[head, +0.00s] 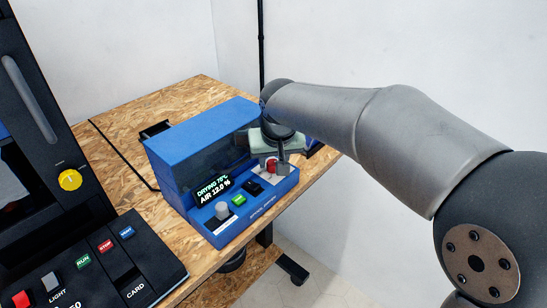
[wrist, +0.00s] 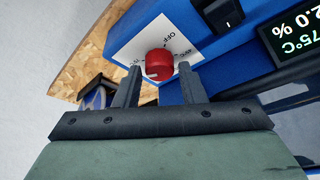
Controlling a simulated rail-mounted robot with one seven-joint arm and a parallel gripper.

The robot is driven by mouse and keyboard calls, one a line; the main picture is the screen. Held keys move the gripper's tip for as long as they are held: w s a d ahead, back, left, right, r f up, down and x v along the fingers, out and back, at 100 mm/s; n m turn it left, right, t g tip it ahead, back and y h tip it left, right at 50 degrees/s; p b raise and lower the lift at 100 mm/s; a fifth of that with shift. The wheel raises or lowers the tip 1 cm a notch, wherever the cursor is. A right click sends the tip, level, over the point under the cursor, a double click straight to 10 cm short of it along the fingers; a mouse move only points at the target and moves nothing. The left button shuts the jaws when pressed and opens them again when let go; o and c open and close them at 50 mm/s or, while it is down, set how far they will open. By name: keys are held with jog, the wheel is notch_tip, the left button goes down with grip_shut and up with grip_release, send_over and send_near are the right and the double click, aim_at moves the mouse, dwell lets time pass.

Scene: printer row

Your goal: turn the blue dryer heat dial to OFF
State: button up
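The blue dryer (head: 205,138) stands on the wooden bench, its front panel tilted up. Its red heat dial (head: 271,166) sits at the panel's right end, partly covered by my gripper in the head view. In the wrist view the red dial (wrist: 159,60) has a white mark on its lower part. The word OFF is printed on the white label (wrist: 128,45) above it. My gripper (wrist: 159,72) is open, one finger on each side of the dial in the wrist view, with gaps showing. I cannot tell how far the fingertips are from the panel.
The dryer's lit display (head: 213,188) reads drying 75°C and air 12.0 %. A grey knob (head: 222,210), a green button (head: 239,200) and a black switch (head: 253,188) share the panel. A black machine (head: 105,255) with coloured buttons stands at left. The bench edge is close.

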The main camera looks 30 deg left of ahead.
jog(key=shift+w+f, duration=0.1)
jog(key=shift+f, duration=0.15)
jog(key=c, duration=0.7)
